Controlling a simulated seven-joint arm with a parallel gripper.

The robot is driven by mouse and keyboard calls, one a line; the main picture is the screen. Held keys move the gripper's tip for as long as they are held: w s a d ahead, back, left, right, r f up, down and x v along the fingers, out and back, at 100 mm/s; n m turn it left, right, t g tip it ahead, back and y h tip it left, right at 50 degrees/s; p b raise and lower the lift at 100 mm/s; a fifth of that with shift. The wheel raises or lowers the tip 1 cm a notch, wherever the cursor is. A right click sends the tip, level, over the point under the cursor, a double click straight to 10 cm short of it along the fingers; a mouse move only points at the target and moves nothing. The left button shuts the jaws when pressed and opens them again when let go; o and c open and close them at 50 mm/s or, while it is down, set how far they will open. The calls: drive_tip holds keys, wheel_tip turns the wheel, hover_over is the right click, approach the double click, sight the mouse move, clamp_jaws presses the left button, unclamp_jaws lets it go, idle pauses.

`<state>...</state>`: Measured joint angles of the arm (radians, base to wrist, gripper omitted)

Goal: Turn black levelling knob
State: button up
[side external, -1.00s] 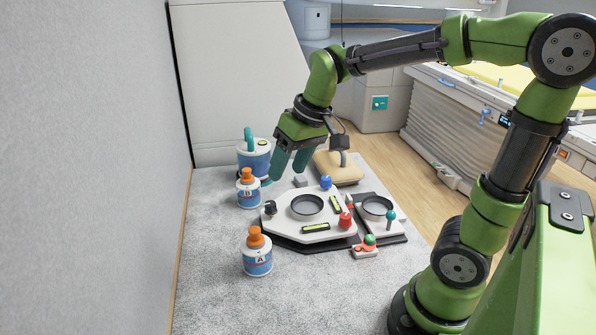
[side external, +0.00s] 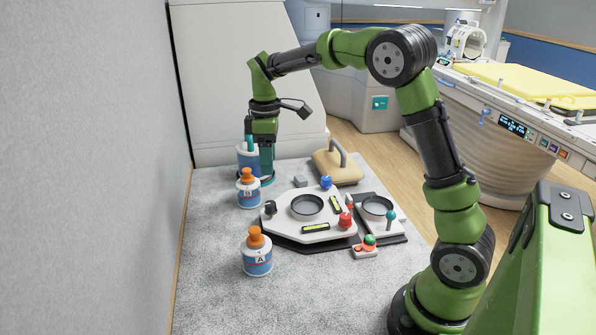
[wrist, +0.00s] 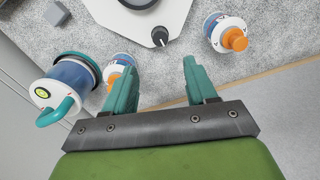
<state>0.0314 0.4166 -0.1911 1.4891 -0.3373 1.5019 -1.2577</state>
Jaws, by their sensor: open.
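The black levelling knob (side external: 270,207) sits at the left corner of the white levelling plate (side external: 285,226). In the wrist view the knob (wrist: 160,37) is near the top middle, on the plate's rim (wrist: 125,22). My gripper (side external: 266,178) points down behind the plate, beside the blue-and-white canister and bottle B. In the wrist view my gripper's teal fingers (wrist: 158,80) are apart with nothing between them. The knob lies beyond the fingertips, not touched by them.
Bottle B (side external: 249,192) and the canister (side external: 243,159) stand close to my gripper. Bottle A (side external: 257,257) stands in front. Blue (side external: 326,182) and red (side external: 346,220) knobs, a beige handled block (side external: 338,165) and a small grey block (side external: 300,181) are nearby. A wall borders the left.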

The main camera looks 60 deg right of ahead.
sight(270, 203)
wheel_tip(270, 203, down, 12)
drive_tip(key=shift+s+a+f, duration=0.1)
drive_tip(key=shift+a+f, duration=0.05)
drive_tip(key=shift+f, duration=0.1)
drive_tip(key=c, duration=1.1)
clamp_jaws()
drive_tip(key=shift+m, duration=0.3)
